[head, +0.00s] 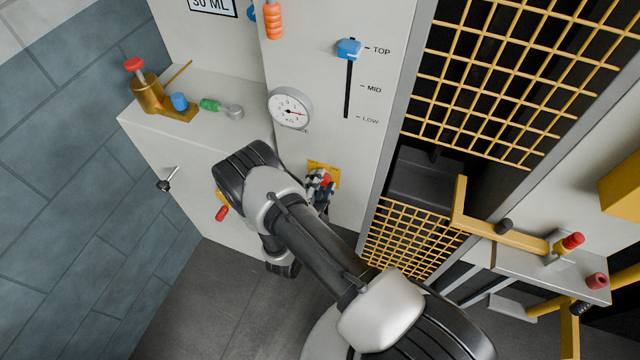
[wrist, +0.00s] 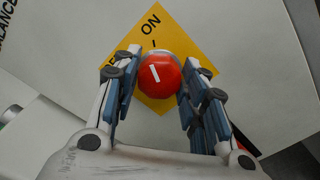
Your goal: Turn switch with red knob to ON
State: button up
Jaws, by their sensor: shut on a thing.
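The red knob (wrist: 160,73) sits on a yellow diamond plate (wrist: 178,28) on the pale panel. A white mark on the knob is tilted slightly to the left at its top. The word ON shows above the knob; another label to its left is mostly hidden by a finger. My gripper (wrist: 159,80) has its fingers on both sides of the knob and is shut on it. In the head view the yellow plate (head: 331,168) shows behind my gripper (head: 322,183), and the knob is mostly hidden by the fingers.
A round dial gauge (head: 290,108) and a slider with a blue handle (head: 349,49) are above on the panel. A ledge at left holds a brass valve with a red top (head: 134,65). A yellow grid cage (head: 500,80) stands at right. Bare floor lies below.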

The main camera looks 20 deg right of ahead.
jog(key=shift+m, duration=1.1)
jog(key=o, duration=1)
jog(key=shift+o, duration=0.2)
jog(key=v, duration=1.2)
